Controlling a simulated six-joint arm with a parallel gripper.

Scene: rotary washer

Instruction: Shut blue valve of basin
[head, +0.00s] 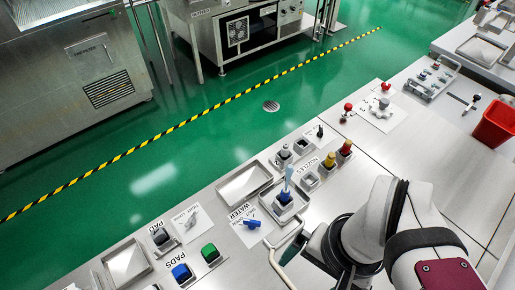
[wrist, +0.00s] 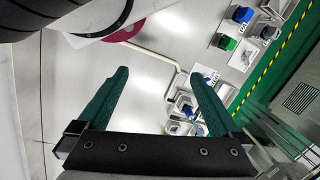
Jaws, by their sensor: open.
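The blue valve (head: 252,223) is a small blue handle on a pale plate beside the WATER label, near the front middle of the bench in the head view. In the wrist view a small blue handle (wrist: 213,77) on a pale plate shows beyond the right fingertip. My gripper (wrist: 158,73) has green fingers spread wide, with nothing between them.
A bent pale pipe (head: 272,262) stands between the valve and my gripper; it also shows in the wrist view (wrist: 152,52).

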